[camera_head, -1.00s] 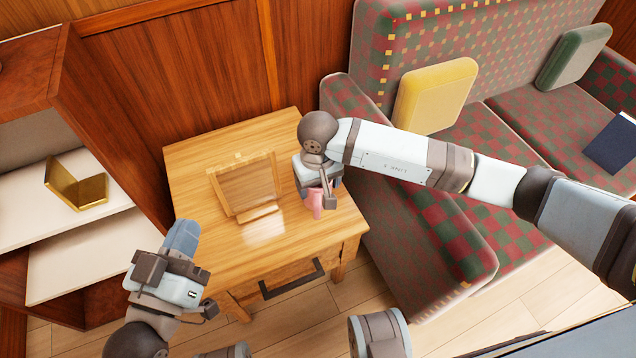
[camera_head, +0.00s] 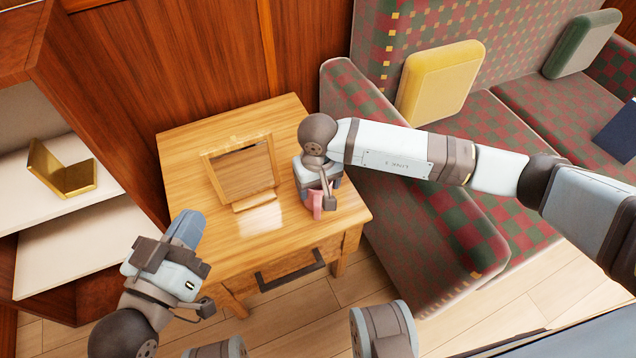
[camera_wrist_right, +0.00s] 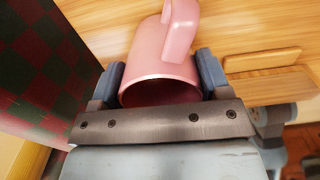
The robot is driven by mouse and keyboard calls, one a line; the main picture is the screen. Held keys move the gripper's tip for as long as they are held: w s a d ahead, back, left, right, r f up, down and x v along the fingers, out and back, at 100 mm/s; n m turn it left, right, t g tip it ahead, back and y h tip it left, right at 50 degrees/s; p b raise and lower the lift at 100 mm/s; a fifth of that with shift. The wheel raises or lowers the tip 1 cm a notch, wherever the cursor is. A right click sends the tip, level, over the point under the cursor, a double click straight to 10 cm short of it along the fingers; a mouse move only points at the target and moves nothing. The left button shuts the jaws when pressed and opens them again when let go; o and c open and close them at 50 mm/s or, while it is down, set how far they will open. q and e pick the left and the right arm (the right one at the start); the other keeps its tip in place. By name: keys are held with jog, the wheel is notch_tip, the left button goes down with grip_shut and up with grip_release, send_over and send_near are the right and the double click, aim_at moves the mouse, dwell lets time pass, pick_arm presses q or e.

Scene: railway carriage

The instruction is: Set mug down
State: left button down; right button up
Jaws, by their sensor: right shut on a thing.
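A pink mug (camera_wrist_right: 163,55) is held between the two fingers of my right gripper (camera_wrist_right: 160,82) in the right wrist view. Its handle points away from the gripper's palm and its open rim faces the palm. In the head view only a small part of the mug (camera_head: 316,205) shows below my right gripper (camera_head: 322,195), over the right side of the wooden table (camera_head: 190,150). Whether the mug's base touches the tabletop is hidden. My left gripper (camera_head: 188,228) is off the table's front left corner; its fingertips look close together, and nothing shows in it.
A wooden picture frame (camera_head: 242,168) stands on the table left of the mug. A checkered sofa (camera_head: 440,215) adjoins the table's right side. A shelf (camera_head: 75,235) with a brass book-shaped object (camera_head: 62,178) stands at left.

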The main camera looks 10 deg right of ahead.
pick_arm(q)
jog(key=shift+f, duration=0.25)
pick_arm(e)
jog(key=shift+f, duration=0.25)
jog(key=o, duration=1.1)
jog(key=shift+o, duration=0.2)
pick_arm(q)
jog(key=r+p, duration=0.1)
jog(key=r, duration=0.1)
jog(key=r+t+p, duration=0.2)
jog(key=r, duration=0.1)
jog(key=shift+s+a+r+n+p, duration=0.15)
jog(key=shift+a+r+n+p, duration=0.1)
jog(key=shift+r+n+p, duration=0.1)
pick_arm(e)
notch_tip(320, 180, up, 14)
jog(key=shift+f, duration=0.1)
grip_shut()
